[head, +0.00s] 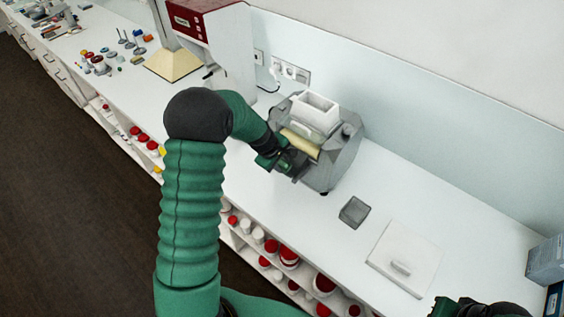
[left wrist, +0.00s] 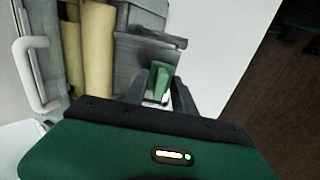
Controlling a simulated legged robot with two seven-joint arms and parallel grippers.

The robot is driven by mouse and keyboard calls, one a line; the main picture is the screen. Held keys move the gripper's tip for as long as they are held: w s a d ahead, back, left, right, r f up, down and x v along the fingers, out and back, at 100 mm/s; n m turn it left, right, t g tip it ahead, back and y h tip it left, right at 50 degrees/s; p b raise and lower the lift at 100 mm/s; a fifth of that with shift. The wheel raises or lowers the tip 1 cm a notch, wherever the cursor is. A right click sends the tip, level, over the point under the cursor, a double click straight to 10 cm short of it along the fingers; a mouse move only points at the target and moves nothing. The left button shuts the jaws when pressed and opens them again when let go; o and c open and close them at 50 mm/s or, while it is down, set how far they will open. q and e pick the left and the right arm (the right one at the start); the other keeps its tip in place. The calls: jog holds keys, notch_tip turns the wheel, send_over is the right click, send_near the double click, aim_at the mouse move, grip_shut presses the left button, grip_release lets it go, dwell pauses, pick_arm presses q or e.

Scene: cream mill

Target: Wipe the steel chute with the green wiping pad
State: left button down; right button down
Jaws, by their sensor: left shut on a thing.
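The mill (head: 340,160) stands on the white counter, a grey machine with a white hopper (head: 316,112) on top and cream rollers (left wrist: 98,50) at its front. The steel chute (left wrist: 142,58) shows in the left wrist view as a grey sloped piece beside the rollers. My left gripper (head: 284,164) is at the mill's front. It is shut on the green wiping pad (left wrist: 160,80), which shows between the fingers in front of the chute. I cannot tell if pad and chute touch. My right gripper (head: 480,307) is only partly in view at the bottom right edge.
A small grey tray (head: 354,211) and a white square lid with a handle (head: 404,262) lie right of the mill. A red and white machine (head: 212,35) stands behind my left arm. Wall sockets (head: 291,71) are behind the mill. Shelves with red-lidded jars run below the counter.

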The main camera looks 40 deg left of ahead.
pick_arm(q)
notch_tip(320, 180, up, 7)
jog(key=s+p, duration=0.1)
jog(key=p, duration=0.3)
